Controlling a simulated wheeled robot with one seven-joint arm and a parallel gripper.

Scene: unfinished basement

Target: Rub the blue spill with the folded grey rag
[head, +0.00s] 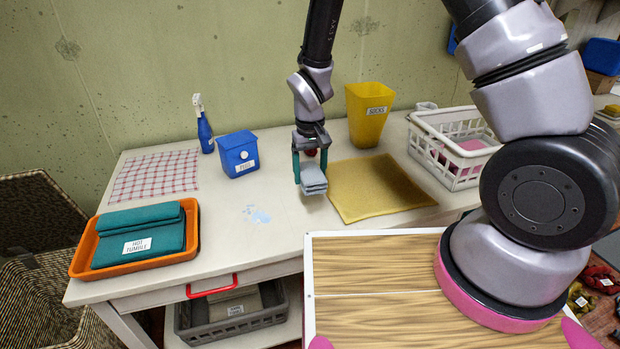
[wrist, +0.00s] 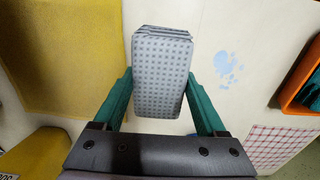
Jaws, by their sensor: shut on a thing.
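The folded grey rag (head: 313,178) is held between the green fingers of my gripper (head: 311,170), over the table to the right of the spill. In the wrist view the patterned grey rag (wrist: 162,72) sits between both fingers of my gripper (wrist: 160,98). The blue spill (head: 257,214) is a pale patch with small spots on the white table top. It also shows in the wrist view (wrist: 228,66), to the right of the rag and apart from it. Whether the rag touches the table is hard to tell.
A yellow mat (head: 378,187) lies right of my gripper. A blue box (head: 238,153), a spray bottle (head: 204,130) and a yellow bin (head: 368,114) stand behind. An orange tray (head: 84,262) with teal cloth is at left, a white basket (head: 432,160) at right. A checked cloth (head: 155,175) lies back left.

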